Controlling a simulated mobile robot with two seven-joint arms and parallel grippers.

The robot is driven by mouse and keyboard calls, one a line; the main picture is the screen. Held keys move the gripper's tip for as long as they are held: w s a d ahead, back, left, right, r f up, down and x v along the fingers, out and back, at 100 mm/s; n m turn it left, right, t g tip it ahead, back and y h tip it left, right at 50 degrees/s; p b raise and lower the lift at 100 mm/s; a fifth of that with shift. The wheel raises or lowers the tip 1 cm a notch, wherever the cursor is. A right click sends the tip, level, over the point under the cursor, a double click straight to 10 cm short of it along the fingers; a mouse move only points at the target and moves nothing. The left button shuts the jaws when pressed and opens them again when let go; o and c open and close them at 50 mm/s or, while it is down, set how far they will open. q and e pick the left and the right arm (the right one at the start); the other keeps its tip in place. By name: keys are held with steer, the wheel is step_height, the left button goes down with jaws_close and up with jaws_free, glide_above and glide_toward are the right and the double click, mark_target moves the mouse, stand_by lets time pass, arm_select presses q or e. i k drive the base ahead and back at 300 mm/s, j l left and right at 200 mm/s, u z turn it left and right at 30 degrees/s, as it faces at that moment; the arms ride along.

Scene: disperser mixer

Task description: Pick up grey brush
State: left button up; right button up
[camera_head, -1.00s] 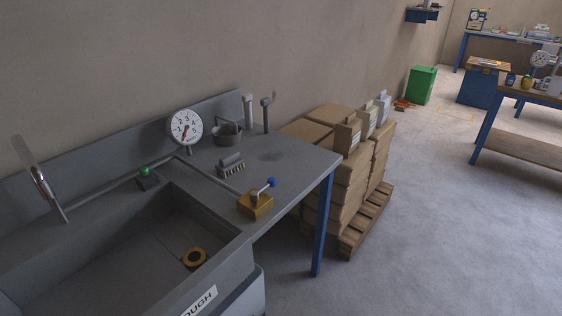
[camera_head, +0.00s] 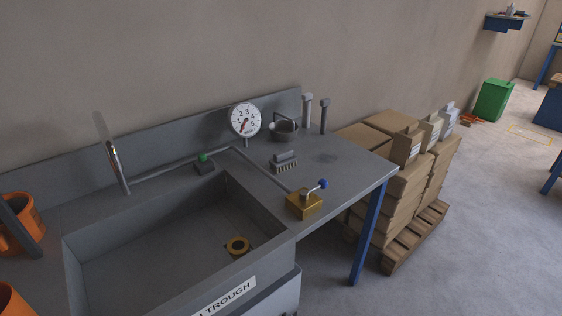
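The grey brush (camera_head: 285,161) lies on the grey worktop to the right of the trough, with its pale bristles facing the front. It stands apart from the things around it, in front of a small dark pot (camera_head: 284,131). Neither of my grippers shows in the head view, so their state cannot be seen.
The trough (camera_head: 150,250) has a brass drain ring. A gauge (camera_head: 245,119) stands behind the brush, and a brass valve block (camera_head: 304,205) with a blue-knobbed lever sits in front. Orange round objects (camera_head: 22,222) are at far left. Stacked boxes (camera_head: 405,185) stand right of the worktop.

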mark_target(282, 160)
steer(key=l+u, duration=0.1)
steer(key=u, duration=0.3)
steer(key=l+u, duration=0.15)
steer(key=u, duration=0.2)
steer(key=l+u, duration=0.15)
steer(key=u, duration=0.25)
steer(key=l+u, duration=0.1)
steer(key=u, duration=0.25)
steer(key=k+l+u, duration=0.1)
steer(key=l+u, duration=0.2)
steer(key=k+l+u, duration=0.1)
steer(key=l+u, duration=0.2)
steer(key=l, duration=0.2)
steer(key=k+l+u, duration=0.1)
steer(key=l, duration=0.3)
steer(key=k+l+u, duration=0.15)
steer(key=k+l, duration=0.15)
steer(key=l, duration=0.1)
